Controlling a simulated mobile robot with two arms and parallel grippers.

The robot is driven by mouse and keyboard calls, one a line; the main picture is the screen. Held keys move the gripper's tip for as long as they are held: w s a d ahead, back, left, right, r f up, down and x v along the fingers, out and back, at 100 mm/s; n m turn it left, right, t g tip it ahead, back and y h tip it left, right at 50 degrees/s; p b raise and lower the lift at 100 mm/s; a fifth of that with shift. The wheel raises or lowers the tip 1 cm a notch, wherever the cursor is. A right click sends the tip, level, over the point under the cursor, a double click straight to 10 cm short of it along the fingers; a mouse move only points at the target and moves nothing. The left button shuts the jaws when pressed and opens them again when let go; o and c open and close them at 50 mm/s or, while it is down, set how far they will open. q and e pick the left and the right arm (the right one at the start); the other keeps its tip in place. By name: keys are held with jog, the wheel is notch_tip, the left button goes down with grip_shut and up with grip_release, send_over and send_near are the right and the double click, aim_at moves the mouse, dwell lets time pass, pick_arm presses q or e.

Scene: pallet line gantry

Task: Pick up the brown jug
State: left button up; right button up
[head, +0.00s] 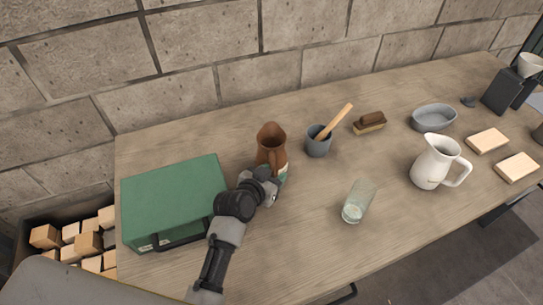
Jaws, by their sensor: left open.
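The brown jug (270,142) stands upright on the wooden table, right of the green case. My left arm reaches up from the bottom of the head view, and my left gripper (277,172) is at the near side of the jug, overlapping its lower part in the picture. The gripper is open. Its fingers are small and partly hidden, so I cannot tell whether they touch the jug or stand around it. The jug's base is partly hidden by the gripper. My right gripper is not in view.
A green case (172,196) lies left of my arm. A grey cup (318,146) with a wooden tool stands close right of the jug. A glass (357,203), a white pitcher (432,163) and a grey bowl (433,117) are further right. The table's front middle is clear.

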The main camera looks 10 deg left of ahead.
pick_arm(q)
jog(key=shift+c, duration=0.3)
grip_shut()
jog(key=shift+r, duration=0.2)
